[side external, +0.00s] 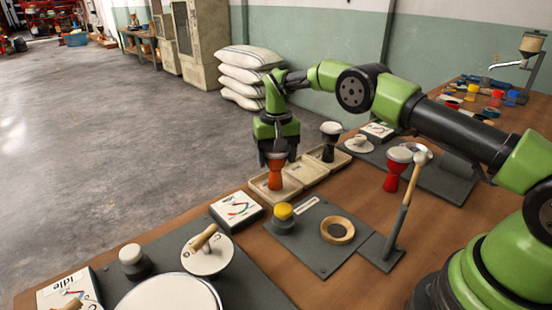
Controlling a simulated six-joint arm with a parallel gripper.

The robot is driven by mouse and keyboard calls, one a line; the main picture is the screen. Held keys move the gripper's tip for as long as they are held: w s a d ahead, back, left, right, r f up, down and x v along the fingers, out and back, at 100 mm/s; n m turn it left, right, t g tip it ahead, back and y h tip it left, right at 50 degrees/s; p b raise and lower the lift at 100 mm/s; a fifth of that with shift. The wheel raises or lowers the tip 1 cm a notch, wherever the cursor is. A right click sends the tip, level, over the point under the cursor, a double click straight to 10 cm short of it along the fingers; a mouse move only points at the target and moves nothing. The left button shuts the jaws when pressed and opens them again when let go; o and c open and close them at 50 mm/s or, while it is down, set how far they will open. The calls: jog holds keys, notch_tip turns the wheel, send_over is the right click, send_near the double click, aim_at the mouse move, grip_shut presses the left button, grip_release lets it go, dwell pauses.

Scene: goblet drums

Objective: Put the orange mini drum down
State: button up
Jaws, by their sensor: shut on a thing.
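The orange mini drum (275,172) is a small goblet shape with a pale head, upright at the near end of a cream compartment tray (292,190). My gripper (276,150) points straight down over it and is shut on its upper part. The drum's foot is in or just above the tray's near compartment; I cannot tell whether it touches the floor of it. The finger tips are partly hidden against the drum.
A black drum (329,142) stands at the tray's far end. A red drum (396,168) stands to the right, near an upright mallet (408,200). A yellow-topped pot (284,216) and a wooden ring (337,230) sit on a grey mat in front.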

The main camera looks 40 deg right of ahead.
jog(key=shift+f, duration=0.25)
jog(key=shift+f, duration=0.15)
jog(key=o, duration=1)
notch_tip(320, 180, up, 8)
jog(key=shift+r, duration=0.1)
